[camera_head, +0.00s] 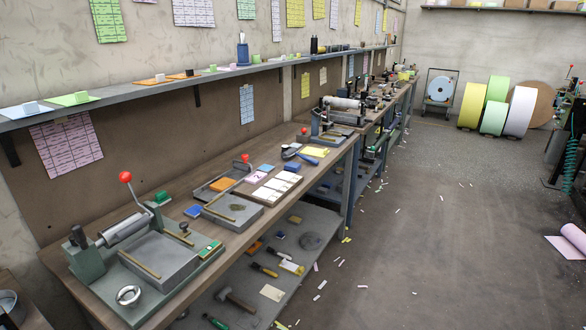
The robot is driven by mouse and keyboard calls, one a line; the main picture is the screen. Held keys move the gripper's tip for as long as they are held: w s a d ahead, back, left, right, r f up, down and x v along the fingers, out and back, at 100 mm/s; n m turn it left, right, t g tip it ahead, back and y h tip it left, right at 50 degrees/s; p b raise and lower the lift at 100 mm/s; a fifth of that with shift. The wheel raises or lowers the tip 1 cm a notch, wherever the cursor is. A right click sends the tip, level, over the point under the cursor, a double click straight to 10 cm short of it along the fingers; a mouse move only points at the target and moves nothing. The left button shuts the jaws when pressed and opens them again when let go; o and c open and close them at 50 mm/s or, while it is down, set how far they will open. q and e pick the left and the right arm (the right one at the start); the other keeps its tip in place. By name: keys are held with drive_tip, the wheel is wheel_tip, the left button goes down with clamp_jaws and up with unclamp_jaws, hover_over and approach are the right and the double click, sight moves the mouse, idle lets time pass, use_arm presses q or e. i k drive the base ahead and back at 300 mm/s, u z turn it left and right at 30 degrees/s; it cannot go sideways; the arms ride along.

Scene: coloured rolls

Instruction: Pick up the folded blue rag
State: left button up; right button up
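No gripper of mine shows in the head view. Several small blue things lie on the long wooden workbench (172,235) along the left wall. A small dark-blue piece (193,211) lies near the front press. A flat lighter-blue piece (266,168) lies farther back, beside white cards, and another small blue piece (293,166) is just right of it. They are too small to tell which one, if any, is a folded rag.
A green hand press (150,262) with a red-knobbed lever fills the bench's near end. Hand tools lie on the lower shelf (245,285). The floor (420,220) to the right is mostly open, with paper scraps. Large coloured rolls (520,110) stand at the back wall.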

sight(294, 167)
drive_tip(key=z, duration=0.25)
drive_tip(key=i, duration=0.5)
drive_tip(key=z, duration=0.5)
drive_tip(key=i, duration=1.15)
drive_tip(key=u, duration=0.8)
drive_tip(key=i, duration=1)
drive_tip(key=u, duration=0.85)
